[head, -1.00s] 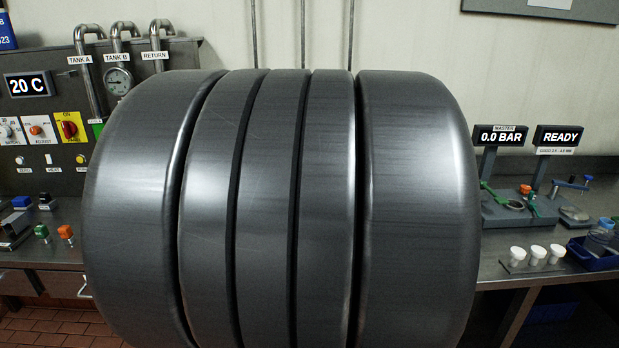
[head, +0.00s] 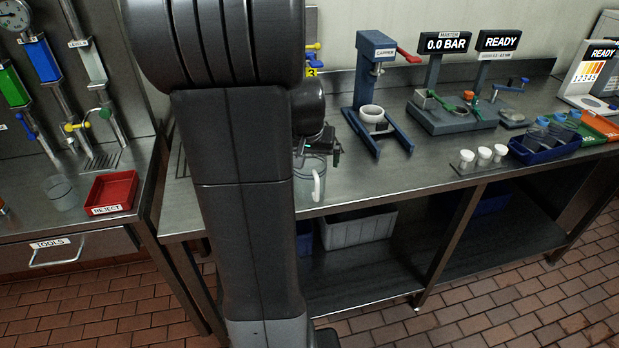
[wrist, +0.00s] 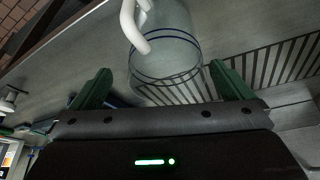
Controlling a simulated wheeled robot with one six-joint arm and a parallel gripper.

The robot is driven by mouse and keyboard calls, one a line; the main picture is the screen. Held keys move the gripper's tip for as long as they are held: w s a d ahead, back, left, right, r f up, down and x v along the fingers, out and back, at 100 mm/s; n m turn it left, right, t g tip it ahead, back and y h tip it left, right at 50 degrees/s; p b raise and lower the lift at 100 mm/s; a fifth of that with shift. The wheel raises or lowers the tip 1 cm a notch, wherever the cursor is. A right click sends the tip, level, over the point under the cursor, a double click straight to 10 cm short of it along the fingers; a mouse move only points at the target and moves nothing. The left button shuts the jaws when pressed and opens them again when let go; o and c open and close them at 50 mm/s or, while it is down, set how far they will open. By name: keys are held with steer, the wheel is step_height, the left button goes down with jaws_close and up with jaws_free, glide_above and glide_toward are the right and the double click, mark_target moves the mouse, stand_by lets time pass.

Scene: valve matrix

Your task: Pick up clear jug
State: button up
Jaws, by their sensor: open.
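The clear jug (wrist: 178,58) has blue bands and a white handle (wrist: 128,22) and stands on the steel bench. In the wrist view it is at the top middle, its round rim between the two green fingers. My gripper (wrist: 160,72) is open, with a finger to each side of the jug and no visible grip on it. In the head view the jug (head: 304,186) shows beside my arm near the bench's front edge, handle to the right. My arm hides its left part, and my gripper (head: 322,147) is just above it.
A blue-grey press stand (head: 366,75) with a white cup is right of the jug. Three white cups (head: 484,157) and a blue bin (head: 545,142) stand farther right. A red reject tray (head: 111,190) and another clear vessel (head: 63,192) are on the left bench.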

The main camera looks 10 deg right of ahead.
steer(key=shift+w+a+p+x, duration=0.1)
steer(key=shift+a+p+x, duration=0.05)
steer(key=shift+x, duration=1.05)
steer(key=shift+w+a+p+x, duration=0.15)
steer(key=shift+a+x, duration=0.05)
steer(key=shift+x, duration=1.05)
steer(key=shift+r, duration=0.1)
steer(key=c, duration=1.1)
